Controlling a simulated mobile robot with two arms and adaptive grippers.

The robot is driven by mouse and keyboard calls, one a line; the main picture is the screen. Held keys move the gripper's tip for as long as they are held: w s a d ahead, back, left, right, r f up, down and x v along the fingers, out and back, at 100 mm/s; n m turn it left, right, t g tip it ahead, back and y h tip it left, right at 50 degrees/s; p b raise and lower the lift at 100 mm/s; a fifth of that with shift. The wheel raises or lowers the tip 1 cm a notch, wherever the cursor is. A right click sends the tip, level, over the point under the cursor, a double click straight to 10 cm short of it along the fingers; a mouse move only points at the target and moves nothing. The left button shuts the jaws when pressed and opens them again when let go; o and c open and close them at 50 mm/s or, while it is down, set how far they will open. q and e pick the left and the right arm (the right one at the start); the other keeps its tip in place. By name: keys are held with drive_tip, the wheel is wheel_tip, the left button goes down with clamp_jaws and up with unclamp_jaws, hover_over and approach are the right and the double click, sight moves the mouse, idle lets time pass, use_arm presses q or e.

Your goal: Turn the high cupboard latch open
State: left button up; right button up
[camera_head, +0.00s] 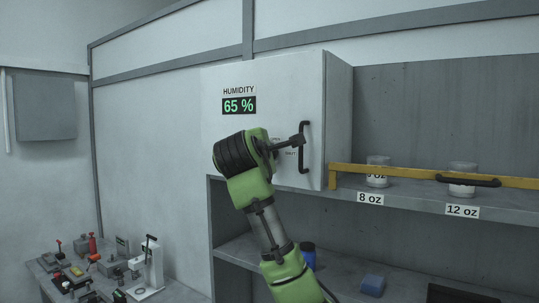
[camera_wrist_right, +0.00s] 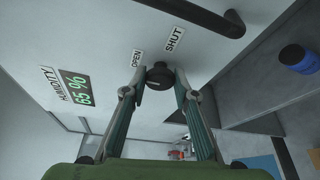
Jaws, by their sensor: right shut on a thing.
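The cupboard door (camera_head: 285,85) is white, closed, with a dark vertical bar handle (camera_head: 304,147) near its right edge. In the right wrist view the latch is a small dark round knob (camera_wrist_right: 160,76) on the door, below an OPEN label (camera_wrist_right: 136,58) and a SHUT label (camera_wrist_right: 175,39). My right gripper (camera_wrist_right: 157,82) is at the knob, one finger on each side, shut on it. In the head view my right gripper (camera_head: 290,143) is at the door left of the handle and hides most of the latch. I cannot tell which label the knob points to. My left gripper is not in view.
A humidity display (camera_head: 239,105) reads 65 % on the door. A yellow rail (camera_head: 410,176) with a dark handle crosses the shelf front at right, before white containers. A blue cylinder (camera_head: 308,254) and blue block (camera_head: 373,285) are on the lower shelf. Tools crowd a table at left.

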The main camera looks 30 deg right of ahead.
idle(0.4)
drive_tip(key=o, duration=1.1)
drive_tip(key=v, duration=1.2)
drive_tip(key=shift+f, duration=0.1)
